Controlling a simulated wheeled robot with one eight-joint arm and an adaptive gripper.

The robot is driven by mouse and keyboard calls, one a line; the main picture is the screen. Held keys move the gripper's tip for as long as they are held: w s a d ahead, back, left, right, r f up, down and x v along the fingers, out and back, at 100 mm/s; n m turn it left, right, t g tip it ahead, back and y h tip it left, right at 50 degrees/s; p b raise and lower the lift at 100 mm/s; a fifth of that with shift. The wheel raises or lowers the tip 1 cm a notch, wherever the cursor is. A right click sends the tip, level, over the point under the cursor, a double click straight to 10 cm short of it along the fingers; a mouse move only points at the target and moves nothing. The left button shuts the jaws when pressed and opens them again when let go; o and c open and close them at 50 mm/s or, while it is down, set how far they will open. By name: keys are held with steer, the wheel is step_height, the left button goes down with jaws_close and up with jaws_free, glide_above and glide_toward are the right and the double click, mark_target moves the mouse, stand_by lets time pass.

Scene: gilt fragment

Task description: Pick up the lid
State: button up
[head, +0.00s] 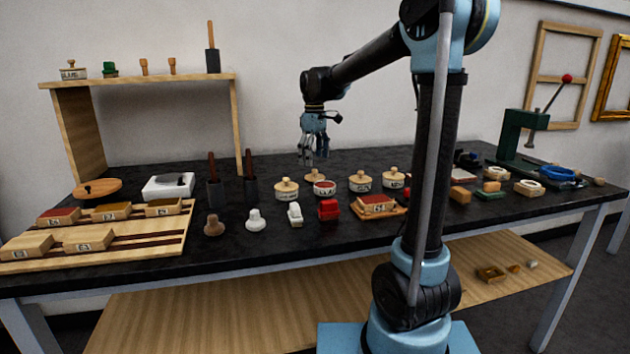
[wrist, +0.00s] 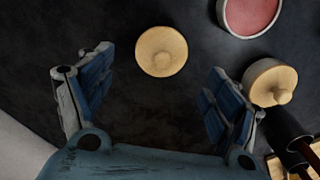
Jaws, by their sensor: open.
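The lid (head: 315,175) is a round, pale wooden disc with a small knob. It lies flat on the black table, just behind an open jar with red contents (head: 324,188). In the wrist view the lid (wrist: 161,52) shows whole, knob towards the camera, in the gap between my fingers and towards their tips. My gripper (head: 313,160) points down above the lid, open and empty, apart from it. The open jar also shows in the wrist view (wrist: 251,14), cut by the top edge.
A lidded jar (head: 286,188) stands left of the lid, close to my right-hand finger in the wrist view (wrist: 270,80). Dark pots with upright handles (head: 250,189) stand further left. More lidded jars (head: 360,181) stand to the right. The table behind the lid is bare.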

mark_target(315, 171)
steer(key=shift+d+f, duration=0.1)
steer(key=shift+f, duration=2.6)
steer(key=c, duration=1)
